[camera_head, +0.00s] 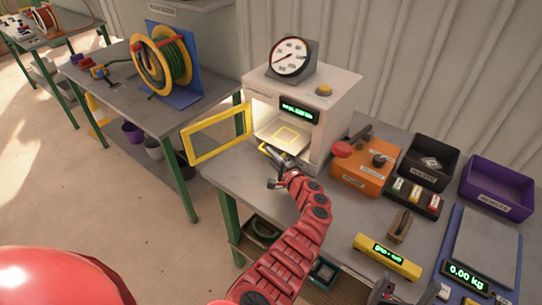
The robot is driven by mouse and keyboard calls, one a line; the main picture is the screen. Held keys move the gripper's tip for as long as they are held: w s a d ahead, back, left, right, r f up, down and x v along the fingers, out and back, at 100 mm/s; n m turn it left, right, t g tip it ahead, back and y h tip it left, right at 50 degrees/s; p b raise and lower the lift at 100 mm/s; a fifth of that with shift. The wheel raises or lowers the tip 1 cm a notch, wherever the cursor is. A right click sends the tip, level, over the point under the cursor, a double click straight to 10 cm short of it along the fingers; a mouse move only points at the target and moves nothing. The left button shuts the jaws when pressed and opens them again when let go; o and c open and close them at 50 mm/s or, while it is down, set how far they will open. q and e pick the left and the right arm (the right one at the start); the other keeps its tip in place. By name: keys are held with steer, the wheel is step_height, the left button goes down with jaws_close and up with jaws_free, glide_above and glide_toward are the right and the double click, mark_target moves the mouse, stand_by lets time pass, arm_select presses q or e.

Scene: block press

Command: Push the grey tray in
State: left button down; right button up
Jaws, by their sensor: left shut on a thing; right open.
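The white press (335,104) stands on the grey bench with its yellow-framed door (216,134) swung open to the left. The grey tray (287,131), with a yellow square outline, shows in its lit opening. My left gripper (272,155) is at the tray's front edge, shut on what looks like its yellow handle; the fingers partly hide the contact. How far the tray sticks out is hard to tell. My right gripper (411,293) is open at the bottom edge, mostly out of frame, with nothing visible between its fingers.
Right of the press are an orange box (366,171) with a red knob, a black bin (430,163), a purple bin (497,190), a yellow gap gauge (387,257) and a scale (486,245). A hose reel (165,60) stands on the left bench.

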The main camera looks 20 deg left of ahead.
mark_target(282, 154)
stand_by(0.6)
arm_select(q)
steer(key=w+b, duration=0.1)
steer(key=b, duration=0.1)
steer(key=w+d+b, duration=0.1)
steer(key=b, duration=0.1)
steer(key=w+f+b, duration=0.1)
steer(key=b, duration=0.2)
steer(key=shift+w+d, duration=0.15)
steer(key=shift+w+r, duration=0.15)
steer(key=shift+r, duration=0.1)
steer(key=shift+w+d+r, duration=0.1)
steer(key=shift+r, duration=0.1)
steer(key=c, duration=0.8)
jaws_free()
steer(key=shift+c, duration=0.2)
